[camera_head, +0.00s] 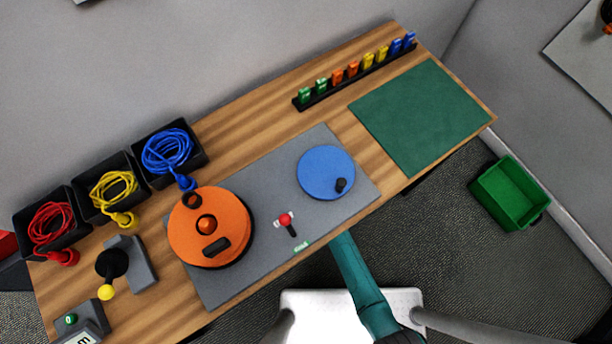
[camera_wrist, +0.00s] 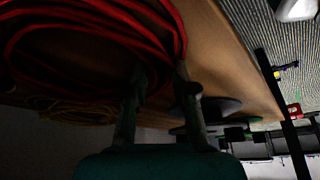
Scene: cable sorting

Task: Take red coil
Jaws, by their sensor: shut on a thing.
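The red coil (camera_head: 52,222) shows in the head view at the far left of the bench, in a black bin (camera_head: 25,245), with its red plug (camera_head: 67,257) at the near side. In the wrist view the red coil (camera_wrist: 90,25) is large and very close, filling the upper left. My gripper (camera_wrist: 158,95) shows in the wrist view with its two fingers at the red cable, shut on it. Where the fingers touch is dark and hard to make out. The gripper is not visible in the head view, where only my teal arm link shows.
Yellow (camera_head: 112,188) and blue (camera_head: 167,152) coils sit in the neighbouring bins. An orange reel (camera_head: 210,250) and a blue disc (camera_head: 326,172) stand on the grey mat. A black-knobbed device (camera_head: 112,263) is near the bins. The green mat (camera_head: 425,115) is clear.

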